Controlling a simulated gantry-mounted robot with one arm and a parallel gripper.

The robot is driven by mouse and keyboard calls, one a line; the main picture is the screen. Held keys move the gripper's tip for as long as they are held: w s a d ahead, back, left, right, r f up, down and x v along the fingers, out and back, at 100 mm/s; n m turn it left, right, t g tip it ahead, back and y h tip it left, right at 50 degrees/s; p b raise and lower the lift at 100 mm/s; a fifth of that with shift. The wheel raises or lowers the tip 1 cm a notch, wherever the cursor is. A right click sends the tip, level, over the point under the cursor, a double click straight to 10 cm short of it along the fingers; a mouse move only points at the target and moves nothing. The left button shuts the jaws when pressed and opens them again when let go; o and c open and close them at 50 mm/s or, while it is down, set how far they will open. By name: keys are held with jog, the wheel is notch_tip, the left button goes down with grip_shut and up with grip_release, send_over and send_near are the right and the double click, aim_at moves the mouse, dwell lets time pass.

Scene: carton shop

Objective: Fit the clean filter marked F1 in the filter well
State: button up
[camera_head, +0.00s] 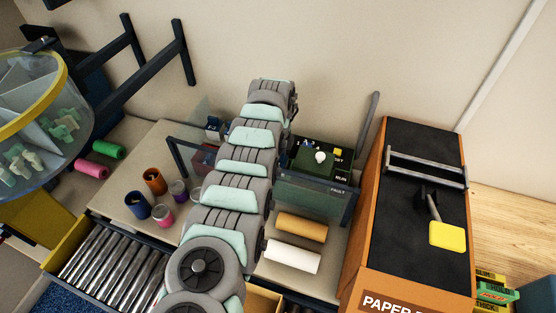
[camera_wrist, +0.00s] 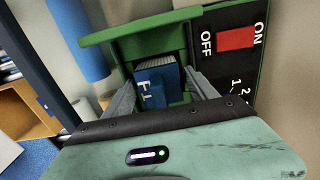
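In the wrist view a blue filter block (camera_wrist: 154,82) with white lettering reading F1 and a pale pleated top sits in or just over a green-walled opening (camera_wrist: 185,42). A green flap (camera_wrist: 100,36) stands out at the opening's upper left. My gripper (camera_wrist: 162,77) has one finger on each side of the filter. The left finger is close to it or touching; a narrow green gap shows before the right finger, so it looks open. The filter's lower part is hidden. In the head view my arm hides the gripper and the filter.
A black panel with a red ON/OFF switch (camera_wrist: 236,38) is right of the opening. In the head view a green machine (camera_head: 315,195) stands right of my arm, beside orange and white rolls (camera_head: 292,256). Colored cups (camera_head: 137,205) and a roller conveyor (camera_head: 115,262) are left.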

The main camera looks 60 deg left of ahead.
notch_tip(320, 180, up, 12)
jog(key=shift+w+r+b, duration=0.1)
jog(key=shift+b, duration=0.3)
jog(key=shift+r, duration=0.5)
dwell(0.3)
